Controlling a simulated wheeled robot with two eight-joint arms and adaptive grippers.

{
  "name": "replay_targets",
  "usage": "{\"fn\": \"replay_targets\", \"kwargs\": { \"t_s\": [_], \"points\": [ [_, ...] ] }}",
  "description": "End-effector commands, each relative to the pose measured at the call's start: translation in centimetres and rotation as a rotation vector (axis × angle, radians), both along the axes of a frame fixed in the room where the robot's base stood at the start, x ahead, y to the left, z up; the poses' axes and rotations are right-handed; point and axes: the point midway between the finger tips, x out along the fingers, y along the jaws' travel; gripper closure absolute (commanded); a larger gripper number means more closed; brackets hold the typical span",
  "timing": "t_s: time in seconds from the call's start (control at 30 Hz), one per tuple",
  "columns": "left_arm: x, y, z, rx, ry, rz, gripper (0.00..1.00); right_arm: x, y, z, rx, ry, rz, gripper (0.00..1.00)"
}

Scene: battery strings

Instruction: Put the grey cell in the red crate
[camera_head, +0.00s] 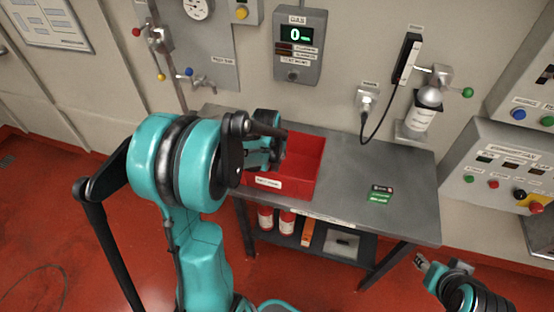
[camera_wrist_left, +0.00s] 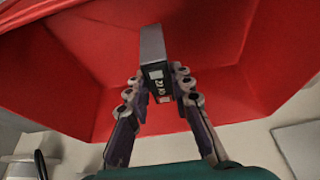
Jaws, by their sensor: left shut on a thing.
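The grey cell (camera_wrist_left: 152,50) is a box-shaped block with a dark label on its side. In the left wrist view it stands between the fingers of my left gripper (camera_wrist_left: 158,84), which is shut on it. Red walls of the red crate (camera_wrist_left: 75,55) surround the cell in that view. In the head view the red crate (camera_head: 304,158) is on the left part of the grey table, with my left arm reaching over it.
The grey table (camera_head: 400,226) has free room right of the crate, except for a small dark and green item (camera_head: 380,193). A flask in a holder (camera_head: 420,116) and a wall box with cable (camera_head: 367,98) are behind it. Containers (camera_head: 286,221) sit on the lower shelf.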

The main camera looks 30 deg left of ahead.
Motion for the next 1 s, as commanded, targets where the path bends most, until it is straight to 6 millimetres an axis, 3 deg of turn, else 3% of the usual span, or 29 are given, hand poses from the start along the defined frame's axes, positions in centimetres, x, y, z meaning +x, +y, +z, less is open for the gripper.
{"fn": "replay_targets", "kwargs": {
  "t_s": [0.13, 0.5, 0.53, 0.6, 1.0],
  "points": [
    [0.0, 0.0, -2.3, 0.000, 0.000, 0.000, 1.00, 0.0, 0.0, -0.9, 0.000, 0.000, 0.000, 0.60],
    [0.0, 0.0, -2.7, 0.000, 0.000, 0.000, 1.00, 0.0, 0.0, -1.2, 0.000, 0.000, 0.000, 0.60],
    [0.0, 0.0, -2.7, 0.000, 0.000, 0.000, 0.73, 0.0, 0.0, -1.1, 0.000, 0.000, 0.000, 0.60],
    [0.0, 0.0, -2.6, 0.000, 0.000, 0.000, 0.58, 0.0, 0.0, -1.1, 0.000, 0.000, 0.000, 0.60],
    [-0.1, 0.0, -1.9, 0.000, 0.000, 0.000, 0.58, 0.0, 0.0, -0.5, 0.000, 0.000, 0.000, 0.60]
  ]
}}
